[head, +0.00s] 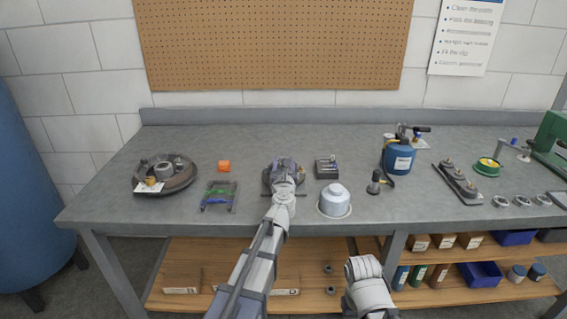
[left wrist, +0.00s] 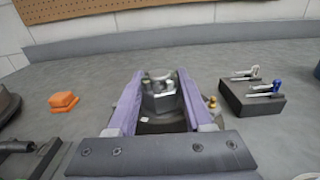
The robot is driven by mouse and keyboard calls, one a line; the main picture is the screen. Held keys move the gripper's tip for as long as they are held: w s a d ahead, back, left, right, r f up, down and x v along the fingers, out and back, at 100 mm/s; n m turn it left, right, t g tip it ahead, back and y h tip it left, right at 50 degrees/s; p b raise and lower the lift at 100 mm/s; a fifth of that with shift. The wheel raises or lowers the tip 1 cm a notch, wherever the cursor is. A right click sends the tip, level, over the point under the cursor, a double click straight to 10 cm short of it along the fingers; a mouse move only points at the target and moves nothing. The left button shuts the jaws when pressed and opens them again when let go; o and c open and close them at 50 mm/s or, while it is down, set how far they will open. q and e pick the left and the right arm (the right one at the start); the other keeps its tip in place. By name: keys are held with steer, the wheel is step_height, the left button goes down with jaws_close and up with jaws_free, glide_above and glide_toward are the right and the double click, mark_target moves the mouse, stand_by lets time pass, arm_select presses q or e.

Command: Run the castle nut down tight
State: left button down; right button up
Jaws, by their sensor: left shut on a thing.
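My left gripper (head: 284,163) is over the middle of the bench, reaching down onto a dark fixture (head: 267,176). In the left wrist view its two purple-padded fingers (left wrist: 159,105) are shut on a grey metal piece with notches or prongs at its top, which looks like the castle nut (left wrist: 157,102). What lies under the nut is mostly hidden by the fingers and wrist, so I cannot tell how it is seated. A small brass piece (left wrist: 212,102) shows just right of the right finger.
An orange block (head: 224,166) and a round dark hub (head: 181,180) are to the left. A dark block with small tools (head: 327,168) and a pale domed cap (head: 335,197) are close on the right. A blue canister (head: 398,160) stands farther right. The bench's back strip is clear.

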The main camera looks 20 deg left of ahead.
arm_select(q)
steer(key=m+h, duration=0.2)
steer(key=h, duration=0.1)
steer(key=m+h, duration=0.2)
steer(key=h, duration=0.2)
steer(key=shift+a+m, duration=0.2)
steer(key=shift+m, duration=0.1)
steer(key=m+h, duration=0.1)
steer(key=h, duration=0.1)
steer(key=m+g+h, duration=0.1)
steer(key=m+h, duration=0.2)
steer(key=h, duration=0.2)
steer(key=shift+w+m+g, duration=0.25)
steer(key=shift+m+g, duration=0.05)
steer(key=shift+g, duration=0.1)
steer(key=m+g+h, duration=0.3)
steer(key=h, duration=0.1)
steer(key=shift+m+g, duration=0.3)
steer(key=shift+s+d+m+g+h, duration=0.1)
steer(key=shift+m+g+h, duration=1.5)
steer(key=shift+g, duration=0.5)
steer(key=shift+s+d+m+g, duration=0.1)
steer(key=shift+m+g, duration=0.2)
steer(key=shift+g, duration=0.1)
steer(key=shift+c, duration=1.5)
jaws_free()
steer(key=shift+v, duration=3.9)
